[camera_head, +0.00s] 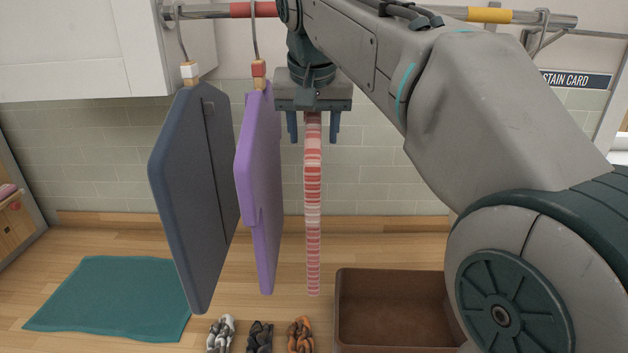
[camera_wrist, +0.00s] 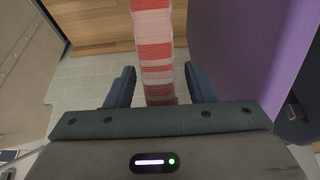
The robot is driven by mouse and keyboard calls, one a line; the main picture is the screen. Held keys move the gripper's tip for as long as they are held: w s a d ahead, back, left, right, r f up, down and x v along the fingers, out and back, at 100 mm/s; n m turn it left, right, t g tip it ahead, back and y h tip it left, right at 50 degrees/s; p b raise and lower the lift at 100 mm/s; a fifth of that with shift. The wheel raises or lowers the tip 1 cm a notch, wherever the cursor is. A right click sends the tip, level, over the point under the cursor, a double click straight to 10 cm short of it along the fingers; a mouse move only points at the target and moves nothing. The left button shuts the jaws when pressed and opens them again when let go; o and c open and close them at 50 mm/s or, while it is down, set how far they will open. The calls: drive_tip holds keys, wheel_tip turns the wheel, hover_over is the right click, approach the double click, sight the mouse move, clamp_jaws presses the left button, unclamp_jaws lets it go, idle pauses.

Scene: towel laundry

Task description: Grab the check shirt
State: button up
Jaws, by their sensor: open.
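A thin cloth in red, pink and white bands, which I take to be the check shirt (camera_head: 313,215), hangs edge-on below my gripper in the head view. Only its narrow edge shows, so a check cannot be made out. My gripper (camera_head: 313,138) points down over its top end, one finger on each side. In the wrist view the shirt (camera_wrist: 153,45) runs between the two open fingers of my gripper (camera_wrist: 160,78), with a gap on both sides. Its upper end and any hanger are hidden behind my gripper.
A purple cloth (camera_head: 260,190) hangs close left of the shirt, with a dark blue cloth (camera_head: 193,200) beyond it. A rail (camera_head: 490,16) runs above. Below are a brown bin (camera_head: 395,310), a teal mat (camera_head: 115,300) and several small knotted items (camera_head: 260,337).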

drive_tip(key=shift+x, duration=1.25)
clamp_jaws()
drive_tip(key=shift+r, duration=0.1)
